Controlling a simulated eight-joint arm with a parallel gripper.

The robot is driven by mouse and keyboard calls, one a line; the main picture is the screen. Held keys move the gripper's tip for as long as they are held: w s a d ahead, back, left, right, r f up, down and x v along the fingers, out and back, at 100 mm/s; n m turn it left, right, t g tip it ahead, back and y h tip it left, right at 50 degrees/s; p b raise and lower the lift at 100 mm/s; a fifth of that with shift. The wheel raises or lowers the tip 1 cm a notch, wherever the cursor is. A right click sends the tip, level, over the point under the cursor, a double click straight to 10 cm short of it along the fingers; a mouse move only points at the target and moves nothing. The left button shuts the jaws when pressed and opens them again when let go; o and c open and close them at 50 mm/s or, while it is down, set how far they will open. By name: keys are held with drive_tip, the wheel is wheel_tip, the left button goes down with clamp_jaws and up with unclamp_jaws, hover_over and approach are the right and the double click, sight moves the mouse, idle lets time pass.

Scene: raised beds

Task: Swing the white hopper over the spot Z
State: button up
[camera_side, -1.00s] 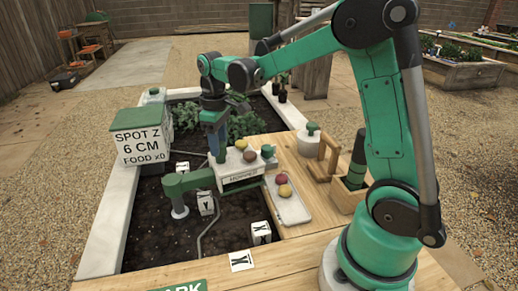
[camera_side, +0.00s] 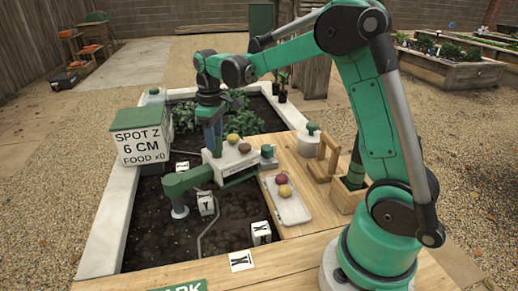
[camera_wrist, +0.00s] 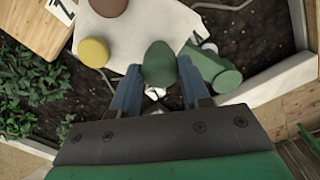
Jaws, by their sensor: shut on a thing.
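The white hopper (camera_side: 237,165) hangs above the dark soil on a green swing arm (camera_side: 187,181) from a short post. A yellow and a brown round piece lie on top; the wrist view shows the white top (camera_wrist: 145,35) too. My gripper (camera_side: 214,152) is shut on the hopper's green knob (camera_wrist: 160,64), between its blue fingers. The spot Z sign (camera_side: 142,145) at left reads 6 CM, FOOD x0. A white tag (camera_wrist: 62,10) lies on wood in the wrist view; its letter looks like Z. The ground directly under the hopper is hidden.
Cubes marked Y (camera_side: 206,203) and X (camera_side: 261,233) stand in the soil. A white tray (camera_side: 287,201) with two round pieces, a grey and green piece (camera_side: 267,157) and a wooden frame (camera_side: 323,160) stand on the table at right. Leafy plants (camera_side: 238,120) grow behind.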

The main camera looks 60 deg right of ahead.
drive_tip(key=shift+w+d, duration=0.2)
drive_tip(key=shift+w, duration=0.45)
drive_tip(key=shift+w+d, duration=0.25)
drive_tip(key=shift+w, duration=0.55)
drive_tip(key=shift+w, duration=0.9)
